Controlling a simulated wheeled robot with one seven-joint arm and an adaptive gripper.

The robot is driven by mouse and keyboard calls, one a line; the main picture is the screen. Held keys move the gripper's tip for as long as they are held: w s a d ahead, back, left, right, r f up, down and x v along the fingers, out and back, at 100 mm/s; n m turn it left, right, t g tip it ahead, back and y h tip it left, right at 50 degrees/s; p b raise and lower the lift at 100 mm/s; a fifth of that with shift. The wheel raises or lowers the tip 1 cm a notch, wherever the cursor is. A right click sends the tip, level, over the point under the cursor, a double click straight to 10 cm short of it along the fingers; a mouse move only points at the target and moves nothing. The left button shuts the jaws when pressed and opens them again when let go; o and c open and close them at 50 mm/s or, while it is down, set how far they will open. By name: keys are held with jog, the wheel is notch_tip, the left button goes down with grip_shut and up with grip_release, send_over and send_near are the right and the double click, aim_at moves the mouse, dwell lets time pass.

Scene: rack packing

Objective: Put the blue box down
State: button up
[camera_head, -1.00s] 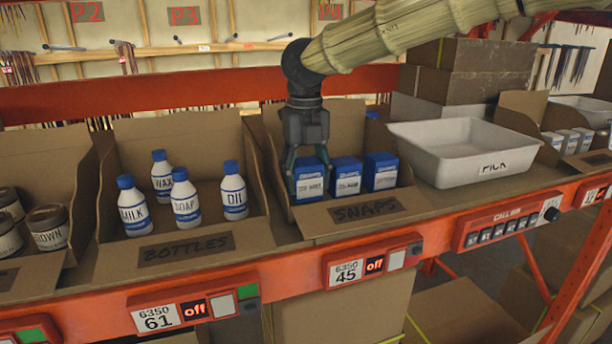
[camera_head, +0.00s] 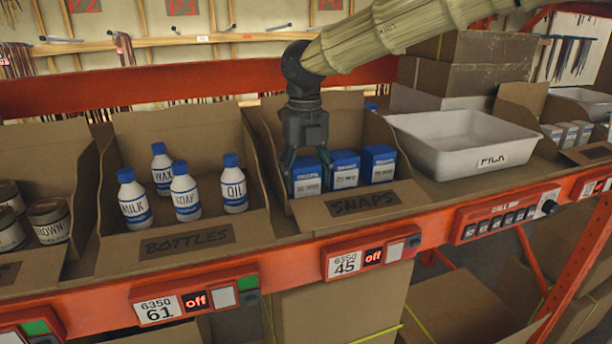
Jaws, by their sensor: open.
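My gripper (camera_head: 306,160) points down into the cardboard bin labelled SNAPS (camera_head: 400,192). Its fingers are open and stand around the upper part of the leftmost blue box (camera_head: 307,182). That box is blue on top with a white label, and it stands upright in the bin. Whether the fingers touch it I cannot tell. Two similar blue boxes stand beside it, a middle one (camera_head: 345,172) and a right one (camera_head: 379,166). Part of another blue thing (camera_head: 371,107) shows behind the bin's back.
A white PICK tray (camera_head: 445,160) stands right of the SNAPS bin and looks empty. A BOTTLES bin (camera_head: 130,243) with several blue-capped bottles is on the left. An orange shelf rail (camera_head: 290,266) with labels runs along the front. Stacked cartons (camera_head: 470,62) stand behind the tray.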

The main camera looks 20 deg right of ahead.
notch_tip(320, 180, up, 12)
jog(key=b, duration=0.3)
jog(key=shift+r, duration=0.15)
dwell(0.4)
